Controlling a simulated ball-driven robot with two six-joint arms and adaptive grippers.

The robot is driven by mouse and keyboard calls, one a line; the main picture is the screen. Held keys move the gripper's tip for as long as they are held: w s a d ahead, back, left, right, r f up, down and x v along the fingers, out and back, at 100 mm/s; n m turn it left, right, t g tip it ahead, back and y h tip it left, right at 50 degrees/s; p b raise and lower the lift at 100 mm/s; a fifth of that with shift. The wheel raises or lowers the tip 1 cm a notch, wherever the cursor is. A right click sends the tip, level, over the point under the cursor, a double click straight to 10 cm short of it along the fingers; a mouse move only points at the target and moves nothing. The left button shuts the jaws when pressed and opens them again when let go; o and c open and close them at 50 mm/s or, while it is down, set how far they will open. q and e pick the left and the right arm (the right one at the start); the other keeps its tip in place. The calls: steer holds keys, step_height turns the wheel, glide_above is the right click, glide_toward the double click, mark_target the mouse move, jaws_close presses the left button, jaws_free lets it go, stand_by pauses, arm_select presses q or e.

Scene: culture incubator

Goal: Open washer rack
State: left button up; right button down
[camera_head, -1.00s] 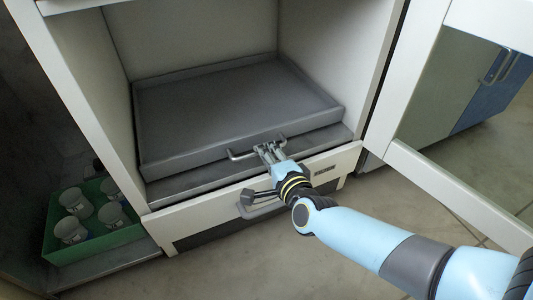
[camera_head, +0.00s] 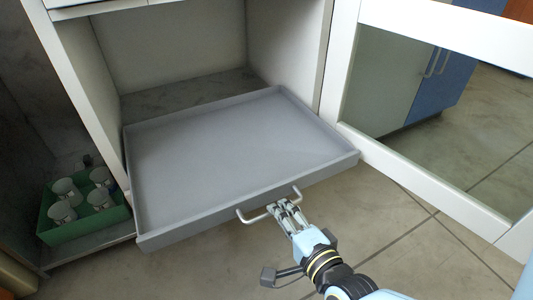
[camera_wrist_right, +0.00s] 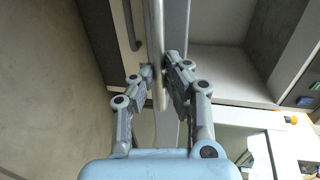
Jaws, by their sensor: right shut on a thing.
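The washer rack (camera_head: 235,145) is a grey, shallow, empty tray that slides out of a white cabinet. It stands well out past the cabinet's front opening. Its silver bar handle (camera_head: 250,218) is on the front wall. My right gripper (camera_head: 284,205) is shut on the handle near its right half. In the right wrist view the handle (camera_wrist_right: 158,40) runs between the two fingers of the right gripper (camera_wrist_right: 162,75). My left gripper is not in view.
The cabinet's glass door (camera_head: 425,185) stands open at the right. A green crate (camera_head: 90,232) with several white-grey cups sits on a low shelf at the left. The tiled floor in front is clear.

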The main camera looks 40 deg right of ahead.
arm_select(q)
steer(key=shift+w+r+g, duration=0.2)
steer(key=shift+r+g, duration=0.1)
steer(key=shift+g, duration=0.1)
arm_select(e)
steer(key=f+v, duration=0.1)
steer(key=v, duration=0.7)
steer(key=shift+s+f, duration=0.25)
steer(key=shift+f, duration=0.1)
steer(key=c, duration=1.6)
jaws_free()
steer(key=shift+c, duration=0.2)
steer(key=v, duration=1.2)
